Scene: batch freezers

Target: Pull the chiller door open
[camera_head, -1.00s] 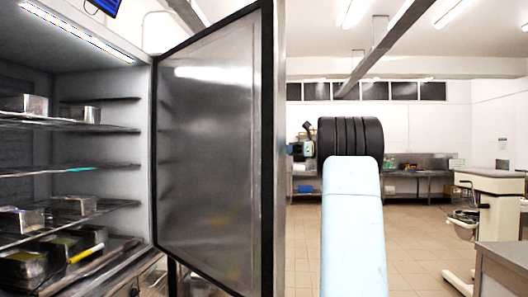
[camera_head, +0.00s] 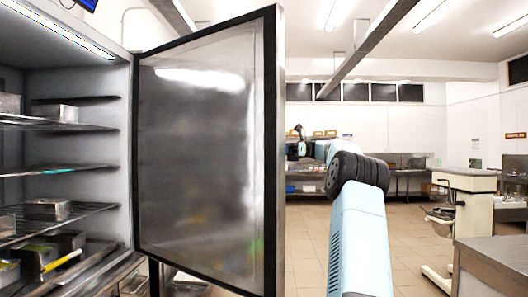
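The chiller door (camera_head: 205,160) stands wide open, its dark-rimmed inner steel face turned toward me in the middle of the view. It is hinged on the right side of the chiller cabinet (camera_head: 125,150), whose lit inside shows at the left. My pale blue arm with a black ribbed joint rises to the right of the door. Its far end, with a dark part (camera_head: 299,145), shows just right of the door's outer edge. My gripper's fingers cannot be made out there, and I cannot tell whether it touches the door.
Wire shelves (camera_head: 60,170) in the chiller hold metal pans (camera_head: 47,209). A grey counter (camera_head: 495,262) is at the lower right, with a pale wheeled stand (camera_head: 462,215) behind it. A steel bench (camera_head: 405,180) lines the back wall. Tiled floor between is clear.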

